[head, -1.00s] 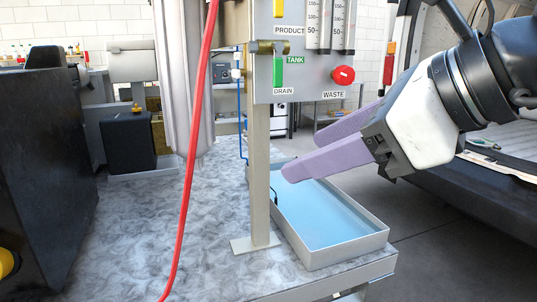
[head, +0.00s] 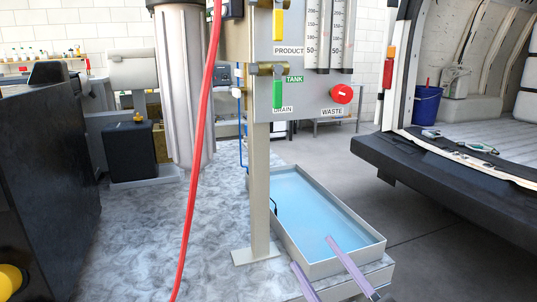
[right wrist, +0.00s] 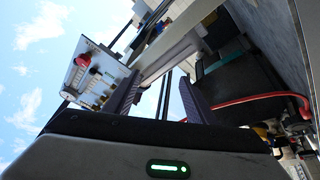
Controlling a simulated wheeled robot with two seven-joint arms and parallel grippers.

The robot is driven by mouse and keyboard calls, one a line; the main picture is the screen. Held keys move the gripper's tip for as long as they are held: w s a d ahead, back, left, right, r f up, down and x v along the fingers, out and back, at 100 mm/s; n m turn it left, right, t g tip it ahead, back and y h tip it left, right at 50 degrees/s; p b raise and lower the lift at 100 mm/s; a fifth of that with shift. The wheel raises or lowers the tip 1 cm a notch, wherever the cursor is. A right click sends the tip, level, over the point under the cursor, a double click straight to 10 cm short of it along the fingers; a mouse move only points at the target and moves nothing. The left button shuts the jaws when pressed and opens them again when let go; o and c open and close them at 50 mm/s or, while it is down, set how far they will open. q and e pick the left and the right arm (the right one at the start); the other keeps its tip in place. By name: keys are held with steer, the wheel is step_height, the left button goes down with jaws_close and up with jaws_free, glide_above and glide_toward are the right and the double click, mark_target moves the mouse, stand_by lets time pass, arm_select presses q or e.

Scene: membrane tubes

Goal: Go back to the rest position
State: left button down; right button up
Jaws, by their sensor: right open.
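My right gripper (head: 328,268) shows at the bottom of the head view, only its two purple fingers in sight. The fingers are apart with nothing between them, near the front corner of the blue-filled tray (head: 375,247). In the right wrist view the two fingers (right wrist: 158,97) are also spread and empty. My left gripper is not in the head view. The control panel (head: 300,95) with the green drain handle (head: 278,94), the yellow product handle (head: 278,25) and the red waste knob (head: 342,94) stands above the tray.
A red hose (head: 198,150) hangs down in front of the marbled bench (head: 140,240). A metal post (head: 259,190) stands on the bench. A dark block (head: 40,180) is at the left. A van's open rear (head: 450,180) with a blue bucket (head: 427,102) is at the right, with clear floor before it.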

steer(key=s+d+f+m+g+h, duration=0.1)
steer(key=d+f+m+h, duration=0.15)
steer(key=f, duration=0.45)
steer(key=s+d+f+m+g+h, duration=0.1)
steer(key=f+m+h, duration=0.2)
steer(key=f, duration=0.3)
steer(key=s+d+f+m+g+h, duration=0.1)
steer(key=s+f+g, duration=0.3)
steer(key=s+f, duration=0.5)
steer(key=s+d+f+m+g+h+p, duration=0.1)
steer(key=s+f+m+g, duration=0.3)
steer(key=s+f, duration=0.6)
step_height(320, 180, down, 4)
steer(key=shift+d+r+m+g+h, duration=0.2)
steer(key=shift+d+m+g+h, duration=0.2)
steer(key=shift+d, duration=0.2)
steer(key=shift+w, duration=0.1)
steer(key=shift+c, duration=0.2)
